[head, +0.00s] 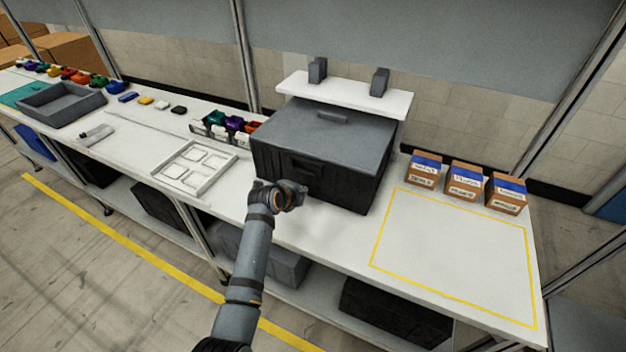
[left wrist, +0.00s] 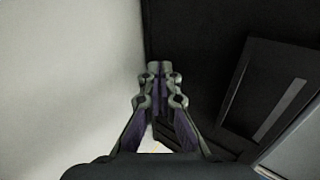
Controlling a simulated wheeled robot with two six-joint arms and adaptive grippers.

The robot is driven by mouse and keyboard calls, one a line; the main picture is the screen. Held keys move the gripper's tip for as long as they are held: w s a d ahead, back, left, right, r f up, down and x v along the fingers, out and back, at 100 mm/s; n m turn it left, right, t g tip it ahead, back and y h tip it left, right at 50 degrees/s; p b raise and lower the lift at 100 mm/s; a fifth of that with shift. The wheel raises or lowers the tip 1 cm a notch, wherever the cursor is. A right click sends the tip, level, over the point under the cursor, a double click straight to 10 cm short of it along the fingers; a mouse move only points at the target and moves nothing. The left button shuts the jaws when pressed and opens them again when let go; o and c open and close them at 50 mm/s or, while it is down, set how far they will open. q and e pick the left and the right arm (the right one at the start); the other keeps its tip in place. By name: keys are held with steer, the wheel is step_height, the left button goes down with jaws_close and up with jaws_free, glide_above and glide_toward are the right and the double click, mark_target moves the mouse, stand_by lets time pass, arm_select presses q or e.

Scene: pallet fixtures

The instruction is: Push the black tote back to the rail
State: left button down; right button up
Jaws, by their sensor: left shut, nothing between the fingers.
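The black tote (head: 335,182), lidded and with a recessed front handle, sits on the white bench in the middle of the head view. Behind it is a raised white ledge (head: 345,95) with two dark upright blocks; the tote hides any rail at bench level. My left gripper (head: 296,191) is shut and empty, low at the tote's front face. In the left wrist view the closed fingertips (left wrist: 160,68) point at the dark tote wall (left wrist: 205,50); I cannot tell whether they touch it. My right gripper is not in view.
Several small cartons (head: 465,181) stand right of the tote, behind a clear yellow-outlined area (head: 455,250). A white divided tray (head: 195,167) and a row of small coloured bins (head: 226,126) are on the left. A grey tray (head: 62,103) lies farther left.

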arm_select(q)
steer(key=s, duration=0.1)
steer(key=s+p, duration=0.1)
steer(key=s+a+p, duration=0.1)
steer(key=shift+s+r, duration=0.25)
steer(key=shift+r, duration=0.05)
steer(key=shift+s+a+f+p, duration=0.2)
steer(key=shift+s+a+p, duration=0.15)
steer(key=shift+s+p, duration=0.3)
steer(key=shift+s+f, duration=0.1)
steer(key=shift+f, duration=0.05)
